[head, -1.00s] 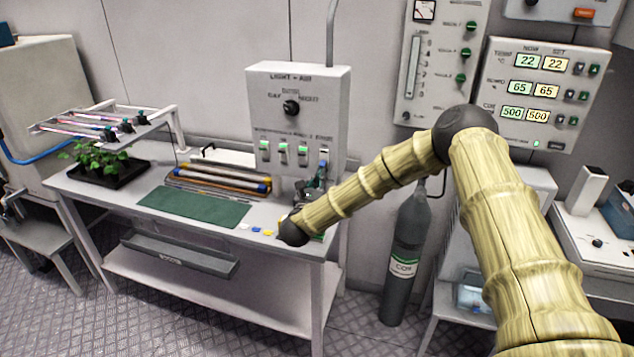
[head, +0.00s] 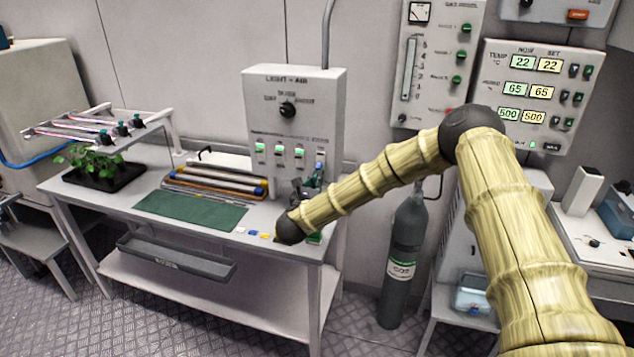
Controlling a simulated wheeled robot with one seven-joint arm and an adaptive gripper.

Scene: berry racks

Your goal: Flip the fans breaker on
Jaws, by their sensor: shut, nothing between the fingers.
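The grey LIGHT - AIR box (head: 325,100) stands at the back right of the bench, with a row of breakers under its black dial. Three breakers to the left, such as this one (head: 279,149), show lit green windows. The rightmost breaker (head: 321,154) looks paler, and its lever is partly hidden by my gripper. The labels over the row are too small to read, so I cannot tell which one is fans. My gripper (head: 318,172) is shut and empty, pointing up just below the rightmost breaker. I cannot tell whether it touches the lever.
The white bench (head: 110,205) holds a green mat (head: 190,211), a rack of tubes (head: 215,183) and a potted plant (head: 95,160). Small coloured tabs lie at its front edge. A gas cylinder (head: 402,250) stands right of the bench, below wall panels.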

